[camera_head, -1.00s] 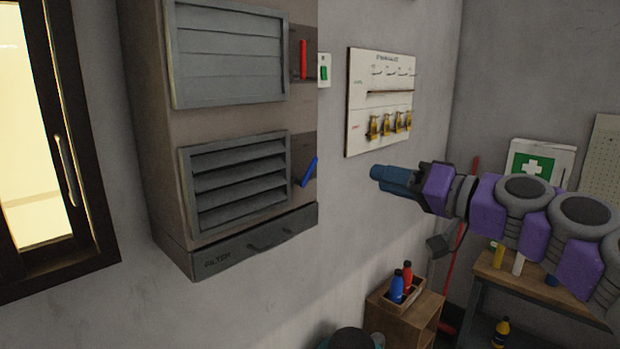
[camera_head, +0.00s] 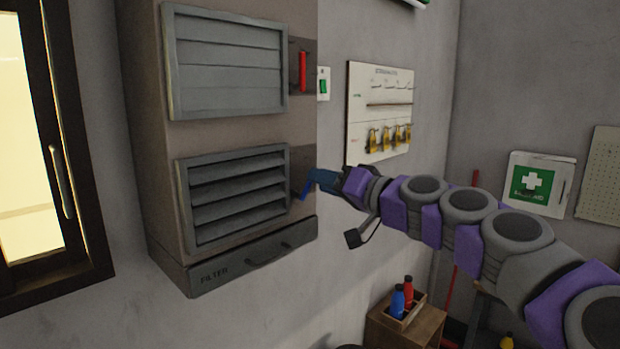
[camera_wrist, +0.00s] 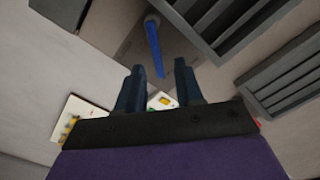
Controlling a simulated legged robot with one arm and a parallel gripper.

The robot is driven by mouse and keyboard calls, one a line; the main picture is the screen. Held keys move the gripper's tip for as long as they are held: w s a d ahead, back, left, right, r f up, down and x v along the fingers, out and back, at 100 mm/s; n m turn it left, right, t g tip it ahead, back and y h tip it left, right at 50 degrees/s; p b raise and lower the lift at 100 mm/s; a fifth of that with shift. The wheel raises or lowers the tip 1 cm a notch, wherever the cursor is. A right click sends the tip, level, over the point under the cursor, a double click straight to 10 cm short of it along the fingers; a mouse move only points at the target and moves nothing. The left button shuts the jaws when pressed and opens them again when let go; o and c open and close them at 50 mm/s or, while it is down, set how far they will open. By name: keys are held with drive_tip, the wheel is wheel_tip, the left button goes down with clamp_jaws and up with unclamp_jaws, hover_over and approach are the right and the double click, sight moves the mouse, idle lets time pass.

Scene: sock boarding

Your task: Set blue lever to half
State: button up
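The blue lever (camera_head: 305,189) sits on a dark plate beside the lower louvred vent (camera_head: 236,193) of a wall cabinet. It tilts up to the right, and its upper end is partly hidden by my gripper. My gripper (camera_head: 316,180) is at the lever's free end. In the wrist view the blue lever (camera_wrist: 154,45) runs from its round pivot down to between my two spread fingertips (camera_wrist: 159,66). The fingers are open, with a gap on each side of the lever; contact is not visible. The lower vent's slats stand open.
A red lever (camera_head: 303,72) stands upright beside the closed upper vent (camera_head: 228,62). A green switch (camera_head: 323,85) and a board with yellow padlocks (camera_head: 381,100) are on the wall to the right. A drawer marked FILTER (camera_head: 225,274) is below.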

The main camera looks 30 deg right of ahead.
sight(302, 174)
drive_tip(key=w, duration=0.4)
drive_tip(key=shift+a, duration=0.6)
